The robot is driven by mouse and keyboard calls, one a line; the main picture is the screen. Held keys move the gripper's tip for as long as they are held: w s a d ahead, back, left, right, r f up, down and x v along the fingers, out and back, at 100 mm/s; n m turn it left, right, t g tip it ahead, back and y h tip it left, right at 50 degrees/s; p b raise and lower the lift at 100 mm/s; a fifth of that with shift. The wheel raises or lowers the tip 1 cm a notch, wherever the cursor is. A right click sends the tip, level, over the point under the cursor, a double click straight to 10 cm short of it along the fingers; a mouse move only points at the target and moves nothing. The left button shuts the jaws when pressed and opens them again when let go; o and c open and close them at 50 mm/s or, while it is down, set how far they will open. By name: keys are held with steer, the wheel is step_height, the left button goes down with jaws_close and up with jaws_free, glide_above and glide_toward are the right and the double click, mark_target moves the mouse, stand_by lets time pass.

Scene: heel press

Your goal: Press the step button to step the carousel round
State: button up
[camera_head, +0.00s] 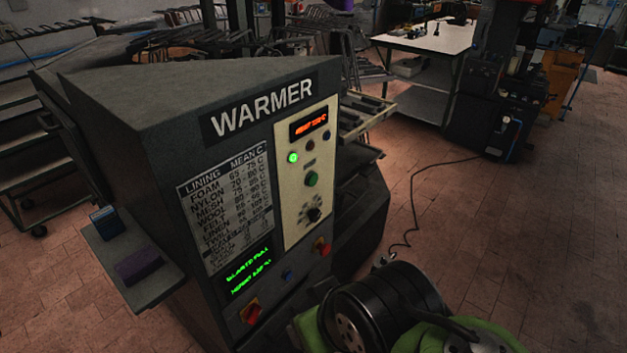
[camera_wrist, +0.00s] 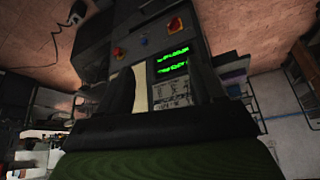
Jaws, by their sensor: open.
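The dark WARMER cabinet (camera_head: 245,160) stands in front of me. Its cream panel (camera_head: 300,229) carries a lit green lamp (camera_head: 293,157), a green button (camera_head: 312,179) and a black dial (camera_head: 314,214). A small blue button (camera_head: 287,275) sits lower, between two red knobs; it also shows in the wrist view (camera_wrist: 143,40). I cannot read which one is the step button. My gripper (camera_wrist: 162,75) is open, its two dark fingers pointing at the cabinet front, apart from the buttons as far as I can see. No carousel can be made out clearly.
Red knobs (camera_head: 251,311) (camera_head: 321,246) flank the blue button. A side shelf (camera_head: 118,247) holds a blue and a purple block. A green text display (camera_head: 249,270) is above the knobs. A cable (camera_head: 414,205) lies on the open brick floor at right.

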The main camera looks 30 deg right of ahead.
jaws_close()
stand_by(0.3)
stand_by(1.4)
